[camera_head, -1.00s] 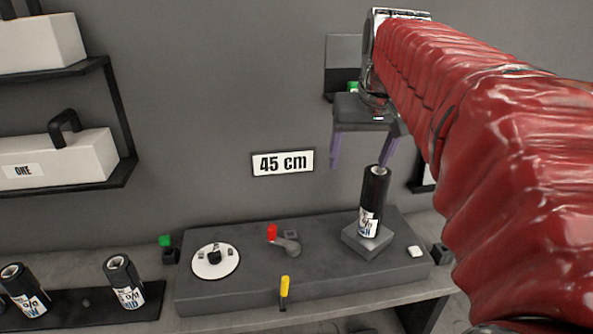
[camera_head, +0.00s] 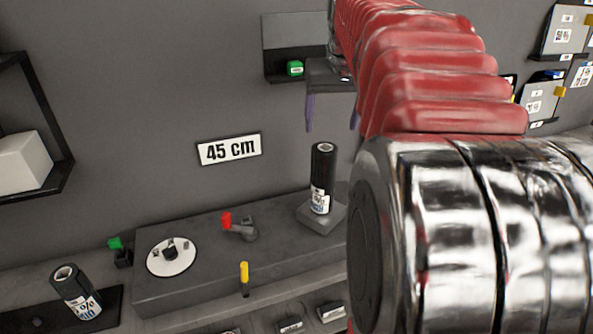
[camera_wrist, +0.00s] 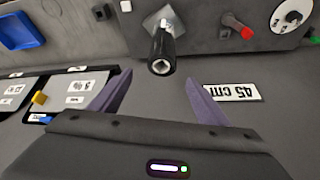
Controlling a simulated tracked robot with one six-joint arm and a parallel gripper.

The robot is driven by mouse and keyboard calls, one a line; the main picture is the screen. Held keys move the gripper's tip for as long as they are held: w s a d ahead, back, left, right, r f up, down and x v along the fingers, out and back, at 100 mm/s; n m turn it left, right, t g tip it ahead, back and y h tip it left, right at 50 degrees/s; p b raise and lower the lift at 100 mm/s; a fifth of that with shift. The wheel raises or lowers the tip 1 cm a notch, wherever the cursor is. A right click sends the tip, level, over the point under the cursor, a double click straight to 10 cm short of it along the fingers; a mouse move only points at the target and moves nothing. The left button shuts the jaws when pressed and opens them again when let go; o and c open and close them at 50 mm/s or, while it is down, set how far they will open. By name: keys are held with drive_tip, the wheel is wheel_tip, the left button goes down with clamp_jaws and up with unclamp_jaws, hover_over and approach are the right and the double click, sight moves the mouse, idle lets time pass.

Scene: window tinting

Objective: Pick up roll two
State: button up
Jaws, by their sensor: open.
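A black roll (camera_head: 322,178) with a white label stands upright on a small grey block on the bench unit. A second, similar black roll (camera_head: 76,291) leans in a dark tray at the lower left. I cannot read on either which one is roll two. My gripper (camera_head: 332,116) hangs open and empty above the standing roll, apart from it, with purple fingers pointing down. In the wrist view, the standing roll (camera_wrist: 162,52) shows its open end just beyond the gap between the open fingers (camera_wrist: 159,80).
The bench unit (camera_head: 190,285) carries a white dial (camera_head: 172,257), a red-handled lever (camera_head: 238,226) and a yellow lever (camera_head: 244,278). A "45 cm" sign (camera_head: 229,149) is on the wall. A green button (camera_head: 115,243) stands left of the unit. Wall shelves stand at both sides.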

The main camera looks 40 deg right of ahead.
hover_over(325, 148)
drive_tip(key=s+a, duration=0.2)
drive_tip(key=s, duration=0.1)
wheel_tip(325, 148, down, 5)
drive_tip(key=shift+d+f, duration=0.1)
drive_tip(key=shift+f, duration=0.05)
drive_tip(key=shift+x, duration=2.6)
drive_tip(key=shift+c, duration=0.6)
clamp_jaws()
